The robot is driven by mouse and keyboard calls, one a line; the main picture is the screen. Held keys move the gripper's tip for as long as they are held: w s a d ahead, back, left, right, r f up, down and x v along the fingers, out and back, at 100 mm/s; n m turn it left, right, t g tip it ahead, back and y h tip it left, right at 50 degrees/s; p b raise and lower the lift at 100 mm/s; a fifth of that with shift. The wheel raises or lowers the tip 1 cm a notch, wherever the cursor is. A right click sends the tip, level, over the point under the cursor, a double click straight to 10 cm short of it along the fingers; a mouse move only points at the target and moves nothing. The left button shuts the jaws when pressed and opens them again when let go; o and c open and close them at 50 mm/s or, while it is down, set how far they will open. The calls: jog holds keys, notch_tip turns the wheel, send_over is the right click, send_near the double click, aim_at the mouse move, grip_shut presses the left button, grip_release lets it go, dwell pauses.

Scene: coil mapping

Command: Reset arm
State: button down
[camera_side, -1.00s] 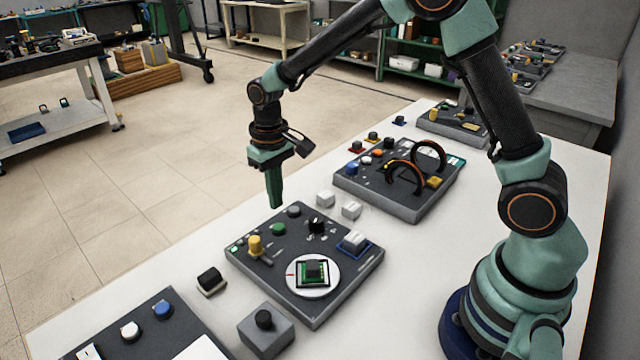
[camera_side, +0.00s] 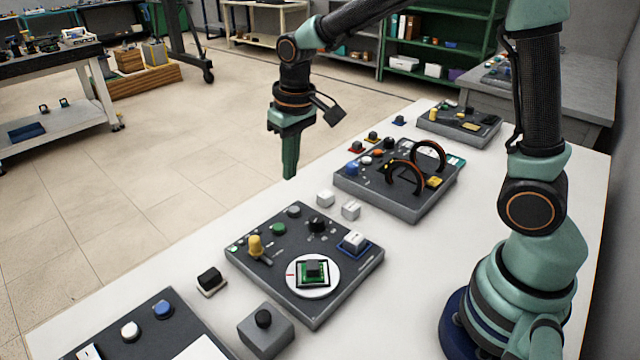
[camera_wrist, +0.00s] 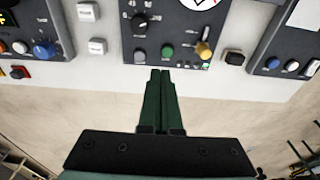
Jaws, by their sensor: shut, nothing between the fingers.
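My gripper (camera_side: 290,174) hangs pointing down above the far edge of the white table, over and behind the middle panel. Its green fingers are together with nothing between them. In the wrist view the shut fingertips (camera_wrist: 160,75) point toward the middle panel (camera_wrist: 183,55). The side view shows this dark panel (camera_side: 338,306) with a yellow lever, a green button, a black knob and a white round plate holding a green and black part. My gripper is apart from all of these.
A panel with two dark arches (camera_side: 400,205) stands at the back. Two white cubes (camera_side: 350,210) lie between the panels. A black-topped block (camera_side: 211,281) and a grey box with a black knob (camera_side: 265,335) sit in front. Another panel (camera_side: 140,338) is at lower left.

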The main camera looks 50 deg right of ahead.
jog(key=s+d+r+t, duration=0.4)
jog(key=s+r, duration=0.4)
jog(key=s, duration=0.5)
jog(key=shift+d, duration=0.35)
